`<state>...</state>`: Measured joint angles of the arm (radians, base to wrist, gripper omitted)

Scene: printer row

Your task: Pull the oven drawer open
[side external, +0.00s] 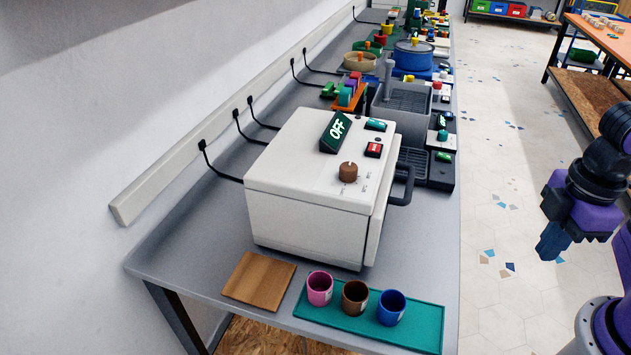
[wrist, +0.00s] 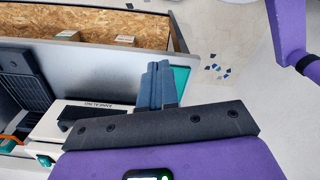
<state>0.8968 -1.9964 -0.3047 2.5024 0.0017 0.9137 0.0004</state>
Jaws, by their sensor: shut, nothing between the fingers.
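The oven (side external: 300,215) is a white box on the grey bench in the side view. Its top has a green OFF display (side external: 336,132) and a brown knob (side external: 347,172). The drawer front (side external: 383,215) faces right, toward the aisle, and looks closed. A dark handle (side external: 405,188) sticks out from it. My gripper (side external: 550,246) is shut and empty, over the floor to the right of the bench and well apart from the handle. In the wrist view, my shut blue fingers (wrist: 156,84) show with part of a white, labelled unit (wrist: 95,106) behind; the handle is not clear there.
A teal mat (side external: 425,338) holds pink (side external: 320,287), brown (side external: 354,297) and blue (side external: 391,306) cups at the bench's near end. A wooden board (side external: 258,280) lies beside it. Grey trays and dark devices (side external: 442,155) stand beyond the oven. The aisle floor (side external: 505,240) is clear.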

